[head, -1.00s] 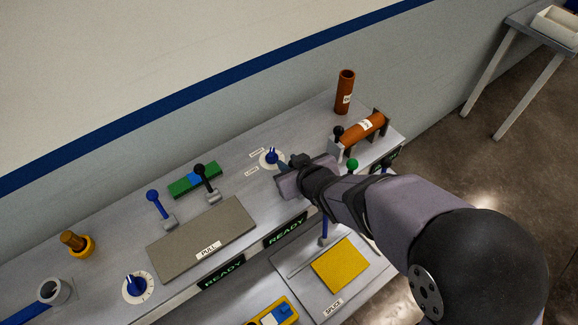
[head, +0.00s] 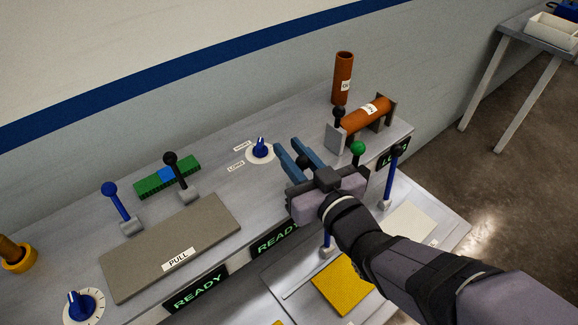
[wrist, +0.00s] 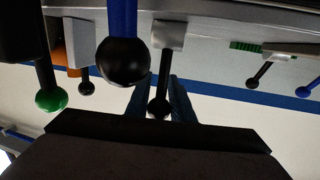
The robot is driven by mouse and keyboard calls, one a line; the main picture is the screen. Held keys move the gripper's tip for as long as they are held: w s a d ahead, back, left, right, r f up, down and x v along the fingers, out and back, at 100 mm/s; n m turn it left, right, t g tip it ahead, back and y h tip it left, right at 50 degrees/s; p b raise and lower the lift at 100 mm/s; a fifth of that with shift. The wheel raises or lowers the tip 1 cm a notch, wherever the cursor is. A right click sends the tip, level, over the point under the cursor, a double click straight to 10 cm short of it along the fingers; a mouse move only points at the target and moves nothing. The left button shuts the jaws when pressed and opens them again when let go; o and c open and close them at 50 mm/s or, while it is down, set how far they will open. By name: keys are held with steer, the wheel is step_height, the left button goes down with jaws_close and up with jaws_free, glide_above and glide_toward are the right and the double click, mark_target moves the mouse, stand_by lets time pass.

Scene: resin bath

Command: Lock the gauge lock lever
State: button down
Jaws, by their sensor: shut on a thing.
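My gripper (head: 288,146) is over the back of the bench, to the right of a blue dial. Its two blue fingers (wrist: 182,104) are shut around a black-knobbed lever (wrist: 158,108), seen between them in the wrist view. The lever rises from a grey base block (wrist: 168,36). In the head view only its dark knob (head: 302,161) shows between the fingers; its shaft and base are hidden by my gripper. I cannot read a label on this lever.
Close by are the blue dial (head: 260,149) with two small labels, a green-knobbed lever (head: 358,149) and an orange cylinder (head: 367,115) in a holder. A blue-shafted lever with a black ball (wrist: 123,62) is near the wrist camera. The PULL plate (head: 170,245) lies left.

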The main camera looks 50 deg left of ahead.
steer(key=shift+d+y+b, duration=0.3)
steer(key=shift+y+b, duration=0.1)
steer(key=shift+b, duration=0.6)
steer(key=shift+r, duration=0.1)
steer(key=c, duration=1.8)
jaws_free()
steer(key=shift+c, duration=0.2)
steer(key=s+d+b, duration=0.1)
steer(key=d, duration=0.6)
steer(key=shift+s+b, duration=0.2)
steer(key=shift+b, duration=0.1)
steer(key=shift+d, duration=0.1)
steer(key=shift+c, duration=0.7)
